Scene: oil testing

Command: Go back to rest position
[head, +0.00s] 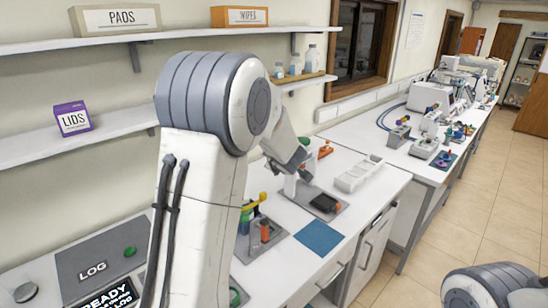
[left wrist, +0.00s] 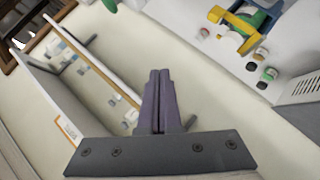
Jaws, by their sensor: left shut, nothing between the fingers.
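My left arm rises through the middle of the head view and bends over the bench. Its gripper (head: 302,166) is partly hidden behind the arm, above the white bench top. In the left wrist view the left gripper's two fingers (left wrist: 160,100) are pressed together with nothing between them. Part of my right arm (head: 490,288) shows at the bottom right of the head view; its gripper is out of view.
Wall shelves (head: 100,136) run close behind the arm. Open floor (head: 455,225) lies to the right.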

